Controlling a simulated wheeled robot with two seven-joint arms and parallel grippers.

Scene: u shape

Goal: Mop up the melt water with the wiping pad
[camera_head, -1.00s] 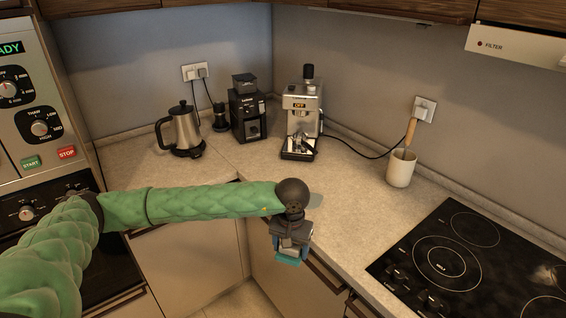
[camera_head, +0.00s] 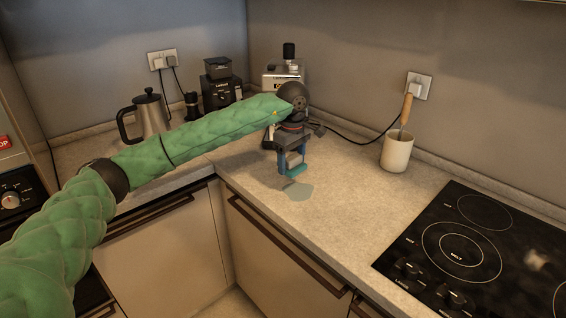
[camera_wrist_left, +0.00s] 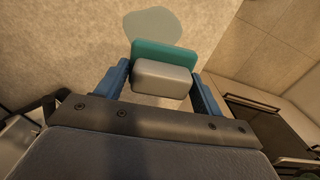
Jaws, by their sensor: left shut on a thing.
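My left gripper (camera_head: 292,166) is shut on the wiping pad (camera_head: 294,169), which has a pale block on top and a teal underside. In the left wrist view the pad (camera_wrist_left: 163,75) sits between the two blue fingers of the gripper (camera_wrist_left: 163,85). The melt water (camera_head: 298,191) is a small grey-blue puddle on the countertop, just in front of and below the pad. In the wrist view the puddle (camera_wrist_left: 160,25) lies beyond the pad's teal edge. The pad appears to be above the counter; the exact gap is unclear. My right gripper is not in view.
The espresso machine (camera_head: 284,72) stands behind my arm, partly hidden. A kettle (camera_head: 147,117) and grinder (camera_head: 221,88) stand at the back left. A white crock (camera_head: 397,152) and black hob (camera_head: 470,245) are to the right. The counter between is clear.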

